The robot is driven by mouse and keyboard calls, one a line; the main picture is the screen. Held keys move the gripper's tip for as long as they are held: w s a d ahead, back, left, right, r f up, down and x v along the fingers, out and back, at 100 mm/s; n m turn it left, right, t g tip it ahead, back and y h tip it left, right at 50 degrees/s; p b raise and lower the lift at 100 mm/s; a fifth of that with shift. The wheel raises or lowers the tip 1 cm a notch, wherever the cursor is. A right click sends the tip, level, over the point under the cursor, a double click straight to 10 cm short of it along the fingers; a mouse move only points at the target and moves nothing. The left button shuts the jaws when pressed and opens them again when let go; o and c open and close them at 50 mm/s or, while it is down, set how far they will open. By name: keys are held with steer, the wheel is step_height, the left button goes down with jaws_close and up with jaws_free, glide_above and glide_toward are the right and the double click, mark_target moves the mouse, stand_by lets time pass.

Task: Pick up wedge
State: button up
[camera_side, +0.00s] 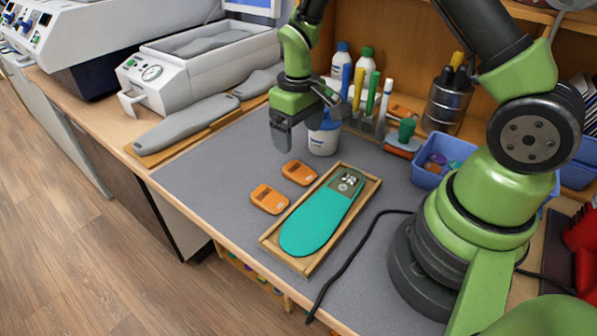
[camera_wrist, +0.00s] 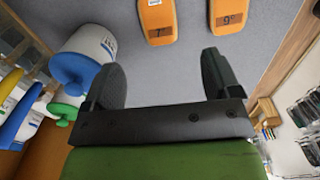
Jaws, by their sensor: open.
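Two orange wedges lie flat on the grey mat in the side view, the nearer wedge (camera_side: 269,198) and the farther wedge (camera_side: 299,172). In the wrist view they show at the top with dark labels, one wedge (camera_wrist: 157,22) marked 7 and the other wedge (camera_wrist: 234,14) marked 9. My gripper (camera_side: 295,138) is above the mat behind the wedges, in front of a white tub. In the wrist view my gripper (camera_wrist: 160,82) has its two dark fingers spread wide with nothing between them, apart from both wedges.
A teal insole (camera_side: 318,222) lies in a wooden tray (camera_side: 270,243) right of the wedges. The white tub (camera_side: 323,140), bottles and upright markers stand close behind my gripper. A black cable (camera_side: 343,262) crosses the mat at the right. The mat's left part is clear.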

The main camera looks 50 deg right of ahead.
mark_target(298, 170)
step_height(298, 170, down, 9)
steer(key=shift+d, duration=0.1)
steer(key=c, duration=1)
